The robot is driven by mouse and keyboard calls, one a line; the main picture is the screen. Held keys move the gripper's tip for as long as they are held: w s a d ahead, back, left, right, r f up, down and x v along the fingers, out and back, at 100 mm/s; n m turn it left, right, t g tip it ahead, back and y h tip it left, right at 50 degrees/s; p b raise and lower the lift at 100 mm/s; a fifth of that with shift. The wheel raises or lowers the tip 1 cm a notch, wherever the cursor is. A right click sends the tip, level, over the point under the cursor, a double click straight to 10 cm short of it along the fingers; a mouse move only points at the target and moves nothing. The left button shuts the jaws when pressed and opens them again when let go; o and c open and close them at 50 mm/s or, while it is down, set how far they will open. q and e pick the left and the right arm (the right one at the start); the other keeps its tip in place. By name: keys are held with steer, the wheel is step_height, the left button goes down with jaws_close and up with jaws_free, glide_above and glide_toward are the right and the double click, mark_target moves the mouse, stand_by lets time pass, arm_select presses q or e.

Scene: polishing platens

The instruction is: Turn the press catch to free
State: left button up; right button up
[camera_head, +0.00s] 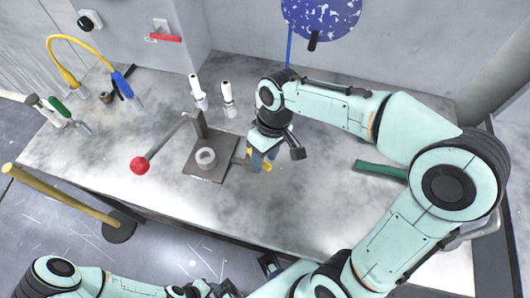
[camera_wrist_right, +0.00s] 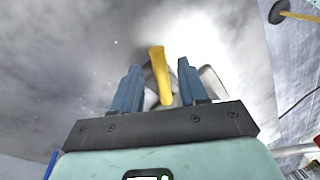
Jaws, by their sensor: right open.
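The press (camera_head: 212,152) stands on the bench, with a dark base plate, a ring on it, a post and a slanted lever ending in a red ball knob (camera_head: 140,166). A yellow piece, seemingly the catch (camera_head: 266,167), shows at the right side of the press, partly hidden by my right gripper (camera_head: 258,160). In the right wrist view the yellow bar (camera_wrist_right: 160,75) lies between the two blue fingers of the right gripper (camera_wrist_right: 157,86), which are apart with gaps on both sides. My left arm shows at the bottom edge; its jaws cannot be made out.
A green bar (camera_head: 381,170) lies to the right. A yellow hose (camera_head: 62,62) and green-handled tool (camera_head: 60,108) are at the left. A blue speckled disc (camera_head: 320,15) hangs behind. The bench front is clear.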

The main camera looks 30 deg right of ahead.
arm_select(q)
steer(key=r+p, duration=0.1)
steer(key=w+r+p, duration=0.1)
steer(key=shift+w+r, duration=0.2)
steer(key=shift+r, duration=0.1)
arm_select(e)
step_height(320, 180, up, 13)
steer(key=d, duration=0.2)
steer(key=shift+w+d, duration=0.25)
